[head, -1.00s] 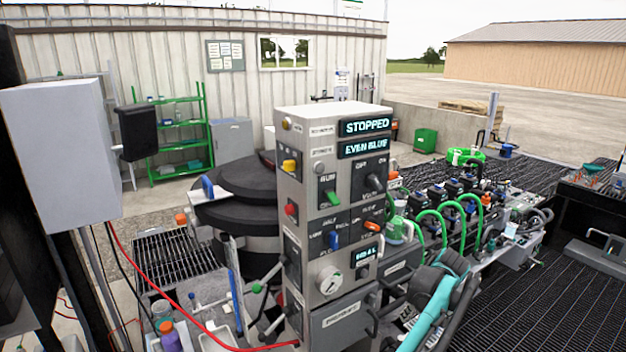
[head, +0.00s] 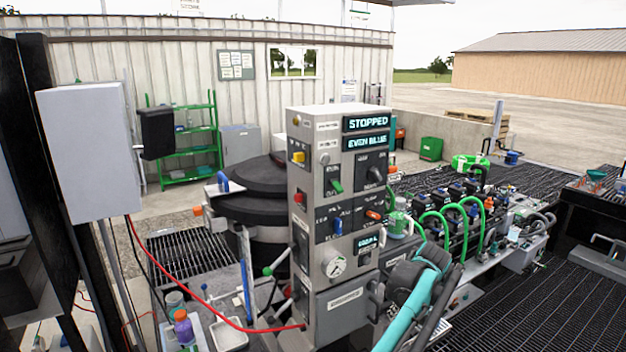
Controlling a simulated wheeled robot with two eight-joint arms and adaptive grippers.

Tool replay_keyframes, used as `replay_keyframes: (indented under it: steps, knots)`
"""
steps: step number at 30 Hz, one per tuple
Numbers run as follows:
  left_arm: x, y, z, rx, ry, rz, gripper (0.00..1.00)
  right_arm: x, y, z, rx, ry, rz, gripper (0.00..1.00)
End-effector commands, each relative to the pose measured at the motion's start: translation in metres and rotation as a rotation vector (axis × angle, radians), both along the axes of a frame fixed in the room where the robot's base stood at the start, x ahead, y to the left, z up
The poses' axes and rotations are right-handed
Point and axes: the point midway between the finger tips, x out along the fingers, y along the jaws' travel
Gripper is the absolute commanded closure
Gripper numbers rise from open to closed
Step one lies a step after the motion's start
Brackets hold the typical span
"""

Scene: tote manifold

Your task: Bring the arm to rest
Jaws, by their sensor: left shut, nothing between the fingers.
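The grey control cabinet (head: 348,295) stands upright in the middle. Its top display reads STOPPED, and the one below appears to read EVEN BLUE. It carries switches, a red button and a round gauge (head: 334,263). My right gripper is not in view.
A red hose (head: 205,303) runs to the cabinet's foot. A black round tank (head: 250,208) stands behind. Dark grating (head: 510,310) is clear at right.

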Motion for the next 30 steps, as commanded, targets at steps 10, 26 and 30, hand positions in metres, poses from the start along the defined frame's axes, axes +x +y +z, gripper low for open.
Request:
replay_keyframes:
  steps: [10, 26, 30]
  knots:
    - [-0.018, 0.109, 0.024, -0.024, -0.01, -0.081, 1.0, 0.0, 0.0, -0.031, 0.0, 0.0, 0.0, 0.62]
    - [-0.179, 0.327, -0.031, -0.02, -0.131, -0.272, 1.0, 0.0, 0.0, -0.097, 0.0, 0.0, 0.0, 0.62]
    - [-0.232, 0.363, -0.075, 0.004, -0.176, -0.312, 1.0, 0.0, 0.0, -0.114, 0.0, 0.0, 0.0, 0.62]
